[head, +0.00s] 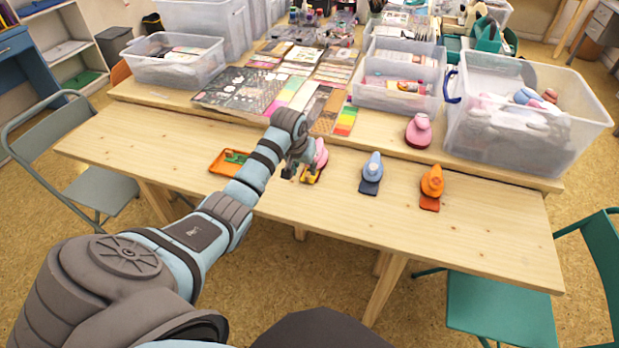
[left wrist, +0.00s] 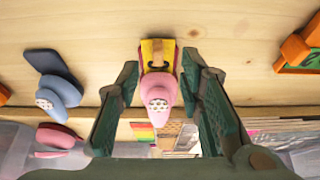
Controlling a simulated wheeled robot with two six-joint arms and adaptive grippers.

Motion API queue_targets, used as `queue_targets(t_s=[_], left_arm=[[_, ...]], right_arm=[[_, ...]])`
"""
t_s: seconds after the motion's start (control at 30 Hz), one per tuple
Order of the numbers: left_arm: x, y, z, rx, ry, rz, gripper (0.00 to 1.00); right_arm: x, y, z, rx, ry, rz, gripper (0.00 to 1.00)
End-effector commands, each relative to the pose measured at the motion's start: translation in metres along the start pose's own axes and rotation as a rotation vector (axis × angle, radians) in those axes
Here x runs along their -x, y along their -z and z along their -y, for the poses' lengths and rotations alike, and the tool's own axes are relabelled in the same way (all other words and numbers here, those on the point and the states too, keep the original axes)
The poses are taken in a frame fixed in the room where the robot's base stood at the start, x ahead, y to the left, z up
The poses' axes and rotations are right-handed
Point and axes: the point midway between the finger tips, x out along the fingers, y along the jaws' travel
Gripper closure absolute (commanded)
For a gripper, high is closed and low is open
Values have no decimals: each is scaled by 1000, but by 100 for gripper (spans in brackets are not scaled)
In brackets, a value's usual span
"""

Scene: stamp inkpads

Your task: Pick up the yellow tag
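The yellow tag (head: 308,178) is a small yellow, red-edged piece beneath a pink stamp (head: 320,153) on the wooden table. In the left wrist view the yellow tag (left wrist: 146,52) shows at the base of the pink stamp (left wrist: 160,92), with a brown patch in its middle. My left gripper (head: 294,170) is just beside them in the head view. In the left wrist view my left gripper (left wrist: 160,66) is open, with one green finger on each side of the stamp and gaps between. The stamp hides part of the tag. My right gripper is not in view.
A blue stamp (head: 372,168) and an orange stamp (head: 432,182) stand to the right; another pink stamp (head: 419,131) stands behind. An orange tray (head: 217,166) lies to the left. Cards and clear bins (head: 530,130) fill the back. The table's front is clear.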

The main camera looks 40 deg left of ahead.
Motion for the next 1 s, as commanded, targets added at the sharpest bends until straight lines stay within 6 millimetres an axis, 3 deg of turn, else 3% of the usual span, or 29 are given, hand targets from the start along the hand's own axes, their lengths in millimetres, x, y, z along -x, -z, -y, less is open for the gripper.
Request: queue_targets(t_s=[0.2,0.3,0.5,0.73,1.0], left_arm=[[-42,7,-4,0,-1,2,66],[-53,7,-3,0,0,1,66],[-52,8,-3,-1,1,-1,66],[-52,8,-3,-1,1,-1,100],[-52,8,-3,-1,0,0,100]], right_arm=[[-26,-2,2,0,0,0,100],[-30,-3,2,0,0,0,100],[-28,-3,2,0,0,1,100],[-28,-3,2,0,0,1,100],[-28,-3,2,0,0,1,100]])
